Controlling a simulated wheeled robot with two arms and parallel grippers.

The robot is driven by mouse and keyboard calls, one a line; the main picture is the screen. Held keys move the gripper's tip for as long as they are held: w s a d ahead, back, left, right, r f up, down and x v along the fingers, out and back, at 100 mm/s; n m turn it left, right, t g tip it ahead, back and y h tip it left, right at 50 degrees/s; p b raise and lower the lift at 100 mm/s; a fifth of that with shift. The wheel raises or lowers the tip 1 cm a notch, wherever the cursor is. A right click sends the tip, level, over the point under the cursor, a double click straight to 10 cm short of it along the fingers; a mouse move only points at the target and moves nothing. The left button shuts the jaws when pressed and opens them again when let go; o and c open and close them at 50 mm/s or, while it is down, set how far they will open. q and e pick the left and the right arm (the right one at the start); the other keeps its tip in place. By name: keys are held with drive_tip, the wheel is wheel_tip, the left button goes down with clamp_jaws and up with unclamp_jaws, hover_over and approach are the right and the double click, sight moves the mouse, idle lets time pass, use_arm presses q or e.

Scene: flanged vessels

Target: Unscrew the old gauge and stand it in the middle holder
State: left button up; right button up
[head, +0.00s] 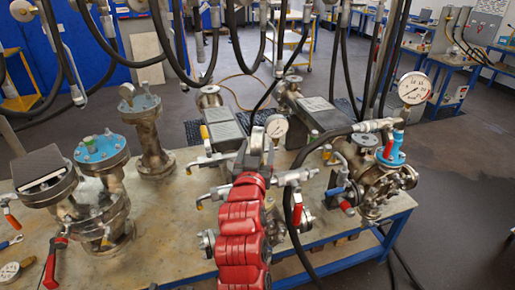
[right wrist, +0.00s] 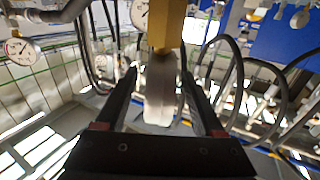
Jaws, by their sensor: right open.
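A gauge with a white dial (head: 275,127) stands on the pipework at the middle of the bench in the head view. My right gripper (head: 250,160) is just below and left of it in that view, above my red arm. In the right wrist view my right gripper (right wrist: 163,95) is open. A silvery round part (right wrist: 161,88), seen edge-on below a brass-coloured fitting (right wrist: 168,25), appears between its fingers; I cannot tell for certain that it is that gauge. The fingers look apart from it. My left gripper is not in view. I cannot make out the middle holder.
Another gauge (head: 413,88) stands at the right, and a loose gauge (head: 10,271) lies at the bench's left front. Flanged vessels with blue tops (head: 101,148) crowd the left. Black hoses (head: 165,40) hang across the scene. Some bench top (head: 165,240) is bare.

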clamp_jaws()
idle(0.3)
drive_tip(key=y, duration=0.1)
drive_tip(key=n+y, duration=0.1)
drive_tip(key=shift+d+n+y, duration=0.3)
drive_tip(key=shift+d, duration=0.05)
drive_tip(key=n+y, duration=0.1)
drive_tip(key=y, duration=0.1)
drive_tip(key=shift+d+n+y, duration=0.1)
drive_tip(key=shift+n+y, duration=0.3)
drive_tip(key=n+g+y, duration=0.1)
drive_tip(key=y, duration=0.1)
drive_tip(key=n+g+y, duration=0.1)
drive_tip(key=n+y, duration=0.1)
drive_tip(key=n+g+y, duration=0.1)
drive_tip(key=n+y, duration=0.1)
drive_tip(key=y, duration=0.1)
drive_tip(key=shift+w+d, duration=0.15)
drive_tip(key=shift+d, duration=0.1)
drive_tip(key=n+g+y, duration=0.4)
drive_tip(key=g, duration=0.1)
drive_tip(key=shift+w+r+y, duration=0.1)
drive_tip(key=shift+y, duration=0.3)
drive_tip(key=shift+w+n+g+y, duration=0.1)
drive_tip(key=shift+n+g+y, duration=0.65)
drive_tip(key=shift+n+g, duration=1.05)
drive_tip(key=shift+w+n+g+y, duration=0.1)
drive_tip(key=shift+n+g+y, duration=0.9)
drive_tip(key=shift+g, duration=1.3)
